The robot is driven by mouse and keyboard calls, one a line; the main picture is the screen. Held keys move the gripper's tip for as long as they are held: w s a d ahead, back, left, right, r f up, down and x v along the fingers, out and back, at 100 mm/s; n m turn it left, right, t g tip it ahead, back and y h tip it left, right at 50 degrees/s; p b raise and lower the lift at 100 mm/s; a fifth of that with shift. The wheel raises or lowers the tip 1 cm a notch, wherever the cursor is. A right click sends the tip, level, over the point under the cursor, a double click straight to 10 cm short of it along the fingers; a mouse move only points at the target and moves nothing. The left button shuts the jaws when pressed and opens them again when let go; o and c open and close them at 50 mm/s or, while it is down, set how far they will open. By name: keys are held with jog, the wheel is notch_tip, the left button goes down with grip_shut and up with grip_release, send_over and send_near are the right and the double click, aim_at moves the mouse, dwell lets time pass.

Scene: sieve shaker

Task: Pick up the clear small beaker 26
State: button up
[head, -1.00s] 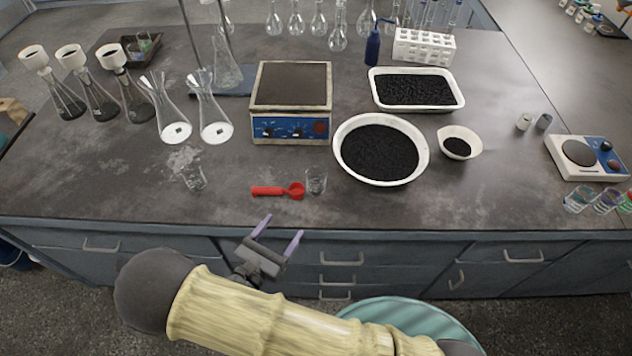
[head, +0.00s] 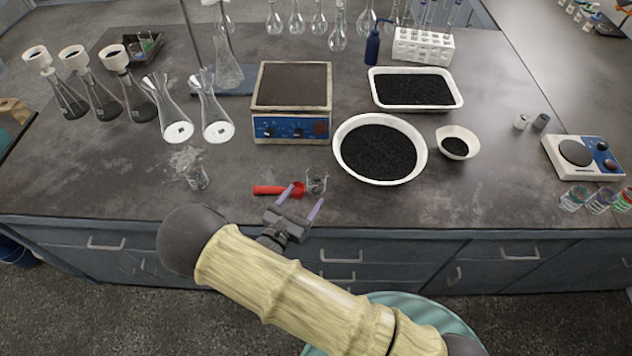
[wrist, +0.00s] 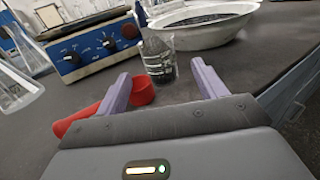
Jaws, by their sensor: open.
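A clear small beaker (head: 316,181) stands upright near the front edge of the bench, just right of the red scoop. It also shows in the wrist view (wrist: 159,58), ahead of my fingers and between their directions. Another clear small beaker (head: 197,177) stands farther left on the bench. I cannot read a number on either. My gripper (head: 303,199) is open and empty at the bench's front edge, its two purple fingers pointing toward the beaker by the scoop. In the wrist view the fingers (wrist: 160,84) are wide apart, and the beaker stands beyond their tips.
The red scoop (head: 278,189) lies close by the left finger. A round white bowl of black grains (head: 340,160) stands behind and right of the beaker. A hotplate (head: 290,130) and conical flasks (head: 216,110) stand behind.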

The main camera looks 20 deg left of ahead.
aim_at(311, 184)
jog(key=x, duration=0.1)
jog(key=p+x, duration=0.1)
jog(key=x, duration=0.3)
jog(key=shift+a+r, duration=0.1)
jog(key=shift+r, duration=0.2)
jog(key=shift+w+f, duration=0.1)
jog(key=shift+w, duration=0.15)
jog(key=shift+s+a, duration=0.1)
jog(key=shift+s, duration=0.1)
jog(key=shift+c, duration=1.2)
jog(key=c, duration=0.9)
jog(key=shift+r, duration=5)
jog(key=shift+r, duration=0.15)
